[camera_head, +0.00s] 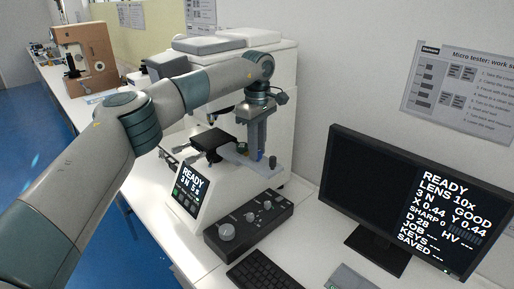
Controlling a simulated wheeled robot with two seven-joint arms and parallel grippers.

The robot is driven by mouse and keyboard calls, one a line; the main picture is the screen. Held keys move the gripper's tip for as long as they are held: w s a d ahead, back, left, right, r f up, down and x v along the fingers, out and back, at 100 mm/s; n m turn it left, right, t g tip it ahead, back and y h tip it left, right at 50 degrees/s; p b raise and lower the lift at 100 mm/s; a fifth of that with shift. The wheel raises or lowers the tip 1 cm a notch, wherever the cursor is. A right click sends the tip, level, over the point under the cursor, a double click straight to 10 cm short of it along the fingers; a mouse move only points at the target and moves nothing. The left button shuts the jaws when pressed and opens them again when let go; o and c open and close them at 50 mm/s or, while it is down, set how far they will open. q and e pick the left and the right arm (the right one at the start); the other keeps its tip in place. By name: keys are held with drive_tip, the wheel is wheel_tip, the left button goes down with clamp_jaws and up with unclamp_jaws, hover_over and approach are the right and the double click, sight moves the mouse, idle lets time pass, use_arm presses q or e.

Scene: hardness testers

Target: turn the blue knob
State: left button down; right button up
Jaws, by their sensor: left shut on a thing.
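The hardness tester (283,110) is a white machine on the bench with a dark stage plate (211,141) at its front. My left gripper (257,152) reaches over the stage from the left and points down. Its fingers are shut at the knob and partly hide it, so the exact grip is hard to see. My right gripper is not in view.
A keyboard (262,272) and a monitor (365,180) are at the right. A brown tester (88,58) stands further back.

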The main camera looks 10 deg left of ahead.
use_arm(q)
drive_tip(key=c, duration=1.6)
unclamp_jaws()
drive_tip(key=shift+r, duration=0.1)
drive_tip(key=shift+o, duration=0.2)
drive_tip(key=shift+r, duration=0.45)
wheel_tip(320, 180, up, 7)
drive_tip(key=b, duration=0.2)
drive_tip(key=shift+b, duration=0.3)
wheel_tip(320, 180, up, 10)
drive_tip(key=shift+f+p, duration=0.25)
drive_tip(key=shift+p, duration=0.15)
drive_tip(key=shift+f, duration=0.1)
